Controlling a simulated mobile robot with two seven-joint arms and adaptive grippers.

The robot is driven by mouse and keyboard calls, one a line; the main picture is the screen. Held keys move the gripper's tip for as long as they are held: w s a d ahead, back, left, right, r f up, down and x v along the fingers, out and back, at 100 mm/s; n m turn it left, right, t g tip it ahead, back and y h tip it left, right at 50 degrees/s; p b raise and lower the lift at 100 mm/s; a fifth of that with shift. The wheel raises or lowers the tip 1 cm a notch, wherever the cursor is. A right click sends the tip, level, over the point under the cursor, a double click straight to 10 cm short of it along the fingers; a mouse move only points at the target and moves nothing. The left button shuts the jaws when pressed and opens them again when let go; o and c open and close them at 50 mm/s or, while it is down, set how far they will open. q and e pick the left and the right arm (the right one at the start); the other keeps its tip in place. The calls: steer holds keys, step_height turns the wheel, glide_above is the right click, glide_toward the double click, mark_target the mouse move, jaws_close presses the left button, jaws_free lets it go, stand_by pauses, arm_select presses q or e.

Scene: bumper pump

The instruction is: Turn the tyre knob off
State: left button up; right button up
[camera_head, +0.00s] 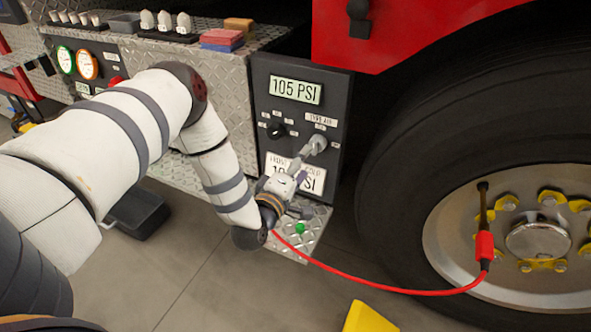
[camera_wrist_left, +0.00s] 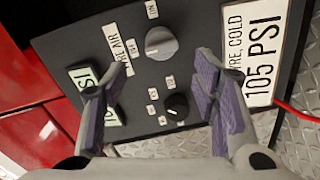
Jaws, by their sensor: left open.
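The tyre knob is a round grey knob on the dark control panel, under the "TYRE AIR" label; it shows in the head view (camera_head: 318,143) and the left wrist view (camera_wrist_left: 161,43). Small white labels sit beside it; I cannot tell which one it points at. My left gripper (camera_head: 303,161) is in front of the panel, close to the knob. In the left wrist view my left gripper (camera_wrist_left: 161,65) is open, its purple-padded fingers apart on either side of the knob, nothing between them held. I cannot tell whether they touch it. My right gripper is not in view.
A smaller black knob (camera_wrist_left: 176,106) sits close by on the same panel. The panel display (camera_head: 295,89) reads 105 PSI. A red hose (camera_head: 380,287) runs from below the panel to the large wheel (camera_head: 500,235). A yellow object (camera_head: 368,317) stands on the floor.

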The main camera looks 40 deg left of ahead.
arm_select(q)
steer(key=v, duration=0.4)
steer(key=shift+s+d, duration=0.1)
steer(key=shift+s, duration=0.1)
steer(key=s+d+f+m+g+h+p, duration=0.25)
steer(key=s+d+f+m+g, duration=0.35)
steer(key=s, duration=0.4)
steer(key=s+d+f+m+g+h+p, duration=0.1)
steer(key=s+d+f+m+g+h, duration=0.2)
steer(key=s+d+f+m+g, duration=0.5)
steer(key=s+a+r+m+g+y, duration=0.1)
steer(key=s+r+g, duration=0.1)
steer(key=s, duration=0.9)
steer(key=s+a+r+m+g+p, duration=0.1)
steer(key=s+r+m+g, duration=0.1)
steer(key=s, duration=1)
steer(key=shift+s+r+g+y, duration=0.15)
steer(key=shift+r+g+y, duration=0.2)
steer(key=shift+r+g, duration=0.45)
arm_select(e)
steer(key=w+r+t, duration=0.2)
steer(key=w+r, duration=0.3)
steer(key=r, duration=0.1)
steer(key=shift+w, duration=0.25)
